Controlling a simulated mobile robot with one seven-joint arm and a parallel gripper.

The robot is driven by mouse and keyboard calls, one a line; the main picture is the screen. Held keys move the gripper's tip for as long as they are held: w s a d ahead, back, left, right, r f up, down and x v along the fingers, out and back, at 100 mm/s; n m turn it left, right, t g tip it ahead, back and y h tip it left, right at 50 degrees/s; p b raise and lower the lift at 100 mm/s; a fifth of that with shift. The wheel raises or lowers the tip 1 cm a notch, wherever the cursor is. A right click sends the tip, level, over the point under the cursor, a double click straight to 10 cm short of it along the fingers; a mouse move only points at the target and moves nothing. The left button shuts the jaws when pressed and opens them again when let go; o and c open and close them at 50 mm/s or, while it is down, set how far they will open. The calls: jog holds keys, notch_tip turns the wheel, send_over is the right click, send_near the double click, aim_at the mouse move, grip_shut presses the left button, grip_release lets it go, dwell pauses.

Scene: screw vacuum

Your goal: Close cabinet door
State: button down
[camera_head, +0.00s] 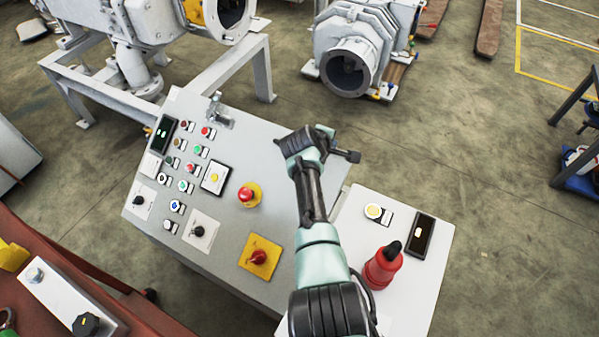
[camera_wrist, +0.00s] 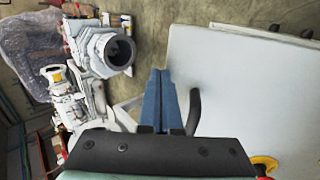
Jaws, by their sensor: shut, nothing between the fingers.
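The grey control cabinet (camera_head: 215,215) stands in the middle of the head view, its sloped top covered with buttons. A lower panel section (camera_head: 400,290) adjoins it on the right. In the wrist view, a pale flat panel (camera_wrist: 235,85) fills the right side. I cannot tell which surface is the door or how far it is open. My gripper (camera_head: 352,156) is just beyond the cabinet's far right edge. In the wrist view its blue fingers (camera_wrist: 160,95) are together and empty. A dark curved bar (camera_wrist: 194,108) is just right of them; contact is unclear.
A round-mouthed pump (camera_head: 350,65) stands on the floor beyond the cabinet. A metal frame (camera_head: 250,70) with a machine is at the upper left. A red bench (camera_head: 60,245) is at the lower left. Open floor (camera_head: 480,180) lies to the right.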

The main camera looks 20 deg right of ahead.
jog(key=shift+b+x, duration=1.35)
jog(key=shift+x, duration=0.3)
jog(key=shift+s+a, duration=0.15)
